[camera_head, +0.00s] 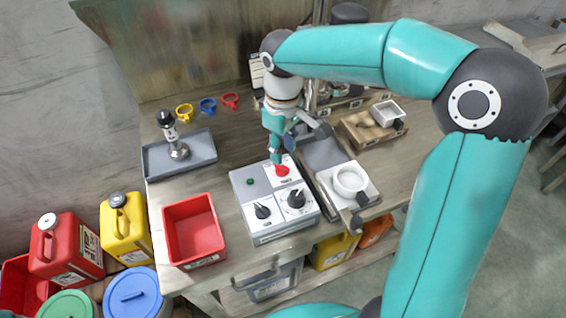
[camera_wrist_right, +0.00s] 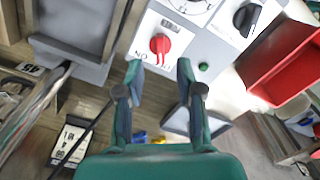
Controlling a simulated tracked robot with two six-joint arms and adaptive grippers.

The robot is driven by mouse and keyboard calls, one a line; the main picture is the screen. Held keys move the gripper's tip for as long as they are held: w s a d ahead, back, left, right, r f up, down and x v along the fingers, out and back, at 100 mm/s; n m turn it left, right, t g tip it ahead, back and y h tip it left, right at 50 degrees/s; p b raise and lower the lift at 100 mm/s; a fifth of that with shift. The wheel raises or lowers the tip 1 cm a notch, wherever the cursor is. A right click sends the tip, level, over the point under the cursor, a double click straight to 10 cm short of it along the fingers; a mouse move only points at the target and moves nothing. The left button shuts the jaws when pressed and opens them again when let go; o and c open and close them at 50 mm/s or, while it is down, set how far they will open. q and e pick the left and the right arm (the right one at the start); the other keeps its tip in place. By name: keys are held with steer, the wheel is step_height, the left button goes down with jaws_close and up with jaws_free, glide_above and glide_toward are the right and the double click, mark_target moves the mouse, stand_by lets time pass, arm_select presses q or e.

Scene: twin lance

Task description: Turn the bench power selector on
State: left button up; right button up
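The bench power box (camera_head: 268,232) is a grey and white unit on the bench. Its red selector knob (camera_head: 282,170) sits on a white plate at the back right of the box. In the right wrist view the red knob (camera_wrist_right: 160,44) lies just beyond my fingertips, about centred between them. My right gripper (camera_head: 276,157) points down at the knob in the head view. In the wrist view the right gripper (camera_wrist_right: 159,70) has its two fingers apart with nothing between them. I cannot tell whether a finger touches the knob. My left gripper is not in view.
Black knobs (camera_head: 262,211) and a green button (camera_head: 250,181) share the box. A red bin (camera_head: 193,231) stands left, a grey tray (camera_head: 180,155) behind it. A white ring on a stand (camera_head: 350,181) is close on the right. Coloured rings (camera_head: 208,105) lie behind.

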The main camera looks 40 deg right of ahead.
mark_target(283, 166)
step_height(283, 166, down, 6)
steer(key=shift+r, duration=0.1)
steer(key=shift+c, duration=0.3)
jaws_close()
